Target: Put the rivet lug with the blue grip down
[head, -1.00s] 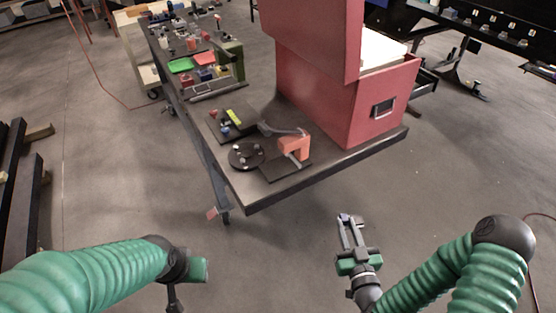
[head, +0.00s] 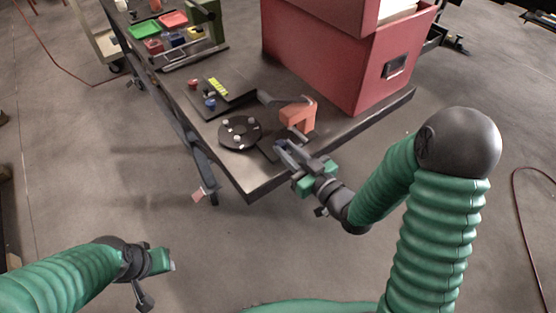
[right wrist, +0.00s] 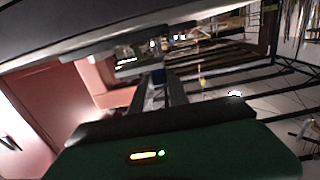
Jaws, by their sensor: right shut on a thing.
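My right gripper (head: 284,148) is over the near edge of the dark table (head: 262,185), close to the orange bracket-shaped device (head: 297,116).
A round black plate (head: 240,133) with several pale pegs lies left of my right gripper. Behind it is a black tray (head: 237,97) with blue, red and yellow-green pieces. A large red box (head: 335,70) stands behind. The table's front left corner is clear.

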